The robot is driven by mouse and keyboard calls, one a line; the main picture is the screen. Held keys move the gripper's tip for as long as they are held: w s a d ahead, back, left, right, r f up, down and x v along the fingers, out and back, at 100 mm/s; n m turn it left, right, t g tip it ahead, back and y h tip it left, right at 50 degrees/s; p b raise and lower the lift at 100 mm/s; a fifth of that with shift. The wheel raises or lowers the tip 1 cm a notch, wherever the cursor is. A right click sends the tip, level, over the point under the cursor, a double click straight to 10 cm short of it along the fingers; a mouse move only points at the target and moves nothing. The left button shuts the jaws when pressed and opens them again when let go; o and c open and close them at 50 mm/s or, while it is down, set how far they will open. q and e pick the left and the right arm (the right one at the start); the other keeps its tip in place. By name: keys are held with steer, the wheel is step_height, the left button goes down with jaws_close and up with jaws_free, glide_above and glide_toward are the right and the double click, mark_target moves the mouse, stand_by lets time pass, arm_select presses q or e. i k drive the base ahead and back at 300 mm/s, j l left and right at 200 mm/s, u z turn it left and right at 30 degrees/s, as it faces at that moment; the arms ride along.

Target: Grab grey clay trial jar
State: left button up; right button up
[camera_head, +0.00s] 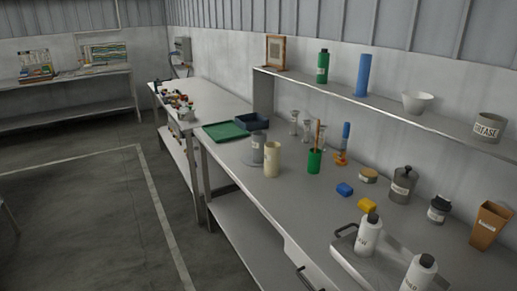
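A grey cylindrical jar (257,147) with a small pale label stands upright on the workbench, behind and left of a cream cylinder (272,160). A flat grey disc shows around its base. A second grey jar (402,186), darker and with a lid and knob, stands upright at the right of the bench. The labels on both are too small to read, so I cannot tell for certain which is the clay trial jar. Neither of my grippers is in view.
The grey workbench (325,212) has bare room at its middle. White bottles (369,236) stand front right. A shelf (390,106) overhangs the back.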

mark_target(258, 137)
steer(key=i+j+z, duration=0.1)
steer(key=z, duration=0.35)
steer(key=i+j+z, duration=0.5)
steer(key=j, duration=0.15)
steer(key=i+j, duration=0.15)
steer(key=j, duration=0.25)
steer(key=i+j+z, duration=0.15)
steer(key=j, duration=0.25)
steer(key=i+j, duration=0.15)
steer(key=j, duration=0.3)
steer(key=i+j+z, duration=0.15)
steer(key=j, duration=0.3)
steer(key=i+j, duration=0.15)
steer(key=j, duration=0.25)
steer(key=i+j, duration=0.1)
steer(key=j, duration=0.3)
steer(key=i+j, duration=0.15)
steer(key=j, duration=0.25)
steer(key=i+j, duration=0.15)
steer(key=j, duration=0.25)
